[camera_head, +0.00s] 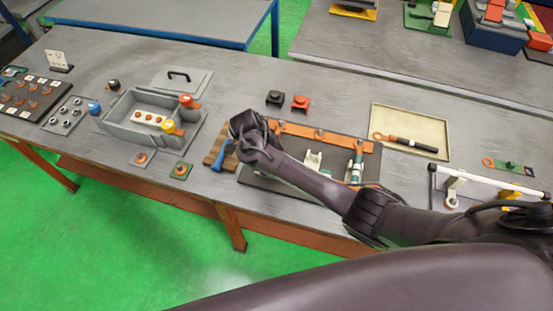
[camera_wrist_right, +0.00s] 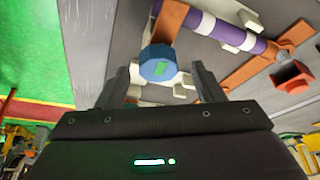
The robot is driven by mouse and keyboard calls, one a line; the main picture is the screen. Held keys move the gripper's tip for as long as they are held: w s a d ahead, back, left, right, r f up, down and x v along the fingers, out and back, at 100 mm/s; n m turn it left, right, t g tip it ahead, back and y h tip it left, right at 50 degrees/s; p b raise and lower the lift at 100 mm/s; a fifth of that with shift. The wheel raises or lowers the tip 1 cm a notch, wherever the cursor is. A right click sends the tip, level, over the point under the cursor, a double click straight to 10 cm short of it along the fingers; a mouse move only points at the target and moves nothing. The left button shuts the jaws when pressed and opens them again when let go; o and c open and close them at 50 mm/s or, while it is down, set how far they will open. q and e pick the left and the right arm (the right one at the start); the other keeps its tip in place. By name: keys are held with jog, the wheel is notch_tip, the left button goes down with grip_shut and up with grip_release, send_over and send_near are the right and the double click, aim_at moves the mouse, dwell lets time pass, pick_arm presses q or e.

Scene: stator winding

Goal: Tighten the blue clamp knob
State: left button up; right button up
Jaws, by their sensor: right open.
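In the right wrist view, the blue clamp knob (camera_wrist_right: 158,63) is a faceted blue cap with a green mark on its face. It appears between the tips of my open right gripper (camera_wrist_right: 160,78), with a gap on each side. I cannot tell how deep it sits between the fingers. In the head view, my right gripper (camera_head: 243,128) is over the left end of the dark fixture plate (camera_head: 258,179), and the knob cannot be made out there. My left gripper is not in view.
In the wrist view, a purple-and-white rod (camera_wrist_right: 220,30) with orange brackets lies close beside the knob. In the head view, a blue-handled tool (camera_head: 223,153) lies left of the plate. A grey box (camera_head: 120,123) stands further left, and a beige tray (camera_head: 435,130) lies right.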

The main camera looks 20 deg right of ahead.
jog(key=shift+a+r, duration=0.15)
jog(key=shift+r, duration=0.2)
jog(key=b+v, duration=0.1)
jog(key=v, duration=0.6)
